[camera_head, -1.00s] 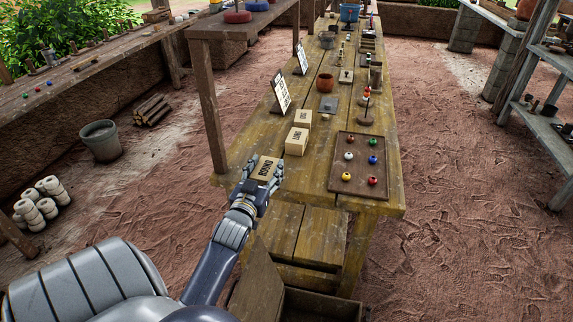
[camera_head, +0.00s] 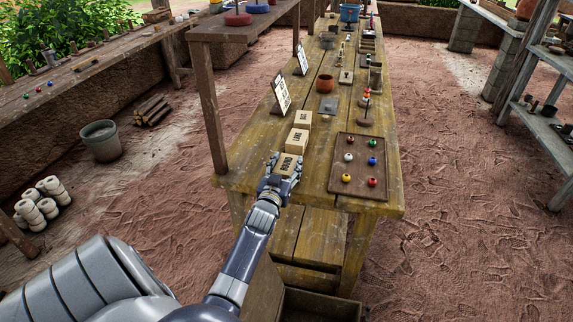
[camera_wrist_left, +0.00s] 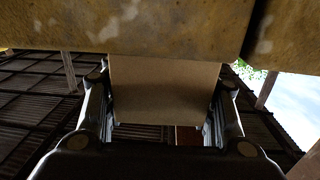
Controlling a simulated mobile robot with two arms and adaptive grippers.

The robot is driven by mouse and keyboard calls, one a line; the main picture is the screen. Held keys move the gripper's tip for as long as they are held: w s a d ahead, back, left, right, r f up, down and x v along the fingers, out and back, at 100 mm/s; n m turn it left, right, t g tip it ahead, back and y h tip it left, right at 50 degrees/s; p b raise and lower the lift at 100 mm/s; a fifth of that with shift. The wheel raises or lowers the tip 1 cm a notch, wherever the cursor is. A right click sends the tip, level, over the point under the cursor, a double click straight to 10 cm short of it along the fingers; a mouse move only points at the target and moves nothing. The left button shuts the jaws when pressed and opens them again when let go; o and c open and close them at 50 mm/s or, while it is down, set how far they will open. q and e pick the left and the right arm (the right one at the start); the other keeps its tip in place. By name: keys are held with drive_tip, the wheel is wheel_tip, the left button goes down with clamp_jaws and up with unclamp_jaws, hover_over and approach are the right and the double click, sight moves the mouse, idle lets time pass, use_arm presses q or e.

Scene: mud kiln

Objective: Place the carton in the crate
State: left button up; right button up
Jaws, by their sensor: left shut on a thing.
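A tan carton (camera_head: 287,164) with dark lettering is held by my left gripper (camera_head: 281,178) at the near left end of the long wooden table. In the left wrist view, the carton (camera_wrist_left: 165,85) sits between the two fingers, which are shut on it. Whether the carton touches the table is unclear. A dark wooden box, seemingly the crate (camera_head: 322,300), stands low in front of the table, cut off by the bottom edge. A slanted board (camera_head: 263,291) stands at its left. My right gripper is not in view.
Two similar tan boxes, one near (camera_head: 297,142) and one farther (camera_head: 303,118), stand just beyond the held carton. A brown tray (camera_head: 347,160) with several coloured balls lies to the right. A wooden post (camera_head: 212,110) rises at the table's left.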

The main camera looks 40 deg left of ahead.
use_arm(q)
drive_tip(key=shift+f, duration=0.15)
drive_tip(key=o, duration=1.2)
drive_tip(key=shift+o, duration=0.2)
